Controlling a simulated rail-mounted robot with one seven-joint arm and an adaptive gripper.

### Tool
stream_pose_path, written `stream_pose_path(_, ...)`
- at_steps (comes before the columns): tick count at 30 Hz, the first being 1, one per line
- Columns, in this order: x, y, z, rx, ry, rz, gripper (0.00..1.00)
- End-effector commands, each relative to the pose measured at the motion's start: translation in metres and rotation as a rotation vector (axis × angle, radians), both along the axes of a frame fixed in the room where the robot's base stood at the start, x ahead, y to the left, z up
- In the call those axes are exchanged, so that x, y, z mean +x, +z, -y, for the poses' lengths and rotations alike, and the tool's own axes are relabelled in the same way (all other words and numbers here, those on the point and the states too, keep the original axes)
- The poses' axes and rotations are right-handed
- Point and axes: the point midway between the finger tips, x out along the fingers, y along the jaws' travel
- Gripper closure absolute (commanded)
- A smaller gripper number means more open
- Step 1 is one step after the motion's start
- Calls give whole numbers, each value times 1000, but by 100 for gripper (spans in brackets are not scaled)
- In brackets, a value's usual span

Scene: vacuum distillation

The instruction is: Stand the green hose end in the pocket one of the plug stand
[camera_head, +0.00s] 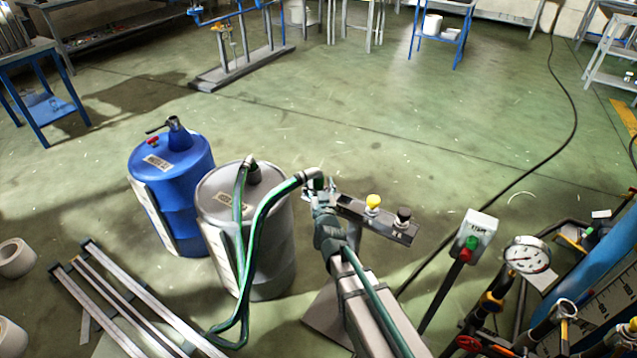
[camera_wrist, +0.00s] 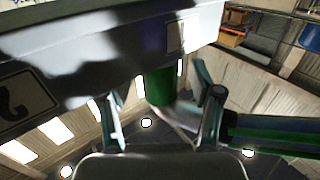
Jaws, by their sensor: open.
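The plug stand (camera_head: 399,233) is a dark grey bar on a post, with a yellow plug and a black plug on it. The green hose (camera_head: 262,217) loops up to a grey elbow end (camera_head: 312,176) over the bar's left end. In the wrist view, the hose end's green collar (camera_wrist: 158,86) meets the grey face of the stand (camera_wrist: 90,52); its tip is hidden there. My gripper (camera_head: 322,189) is at the hose end. In the wrist view my gripper (camera_wrist: 160,118) is open, one finger on each side of the elbow, with gaps visible.
A blue drum (camera_head: 178,190) and a grey drum (camera_head: 268,238) stand left of the stand. A control box (camera_head: 477,233) on a post and a gauge (camera_head: 527,254) with pipework are at right. Metal rails (camera_head: 125,305) lie at lower left.

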Motion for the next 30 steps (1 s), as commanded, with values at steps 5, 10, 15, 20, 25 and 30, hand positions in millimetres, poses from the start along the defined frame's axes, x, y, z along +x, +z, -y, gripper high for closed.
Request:
stream_pose_path(5,-29,2,6,0,1,0,36)
stream_pose_path(10,-53,2,11,0,0,0,36)
stream_pose_path(15,-62,1,12,0,0,1,36)
stream_pose_path(20,-61,1,12,0,0,1,36)
stream_pose_path(25,-61,1,12,0,0,1,36)
stream_pose_path(30,-62,-1,12,6,8,-33,36)
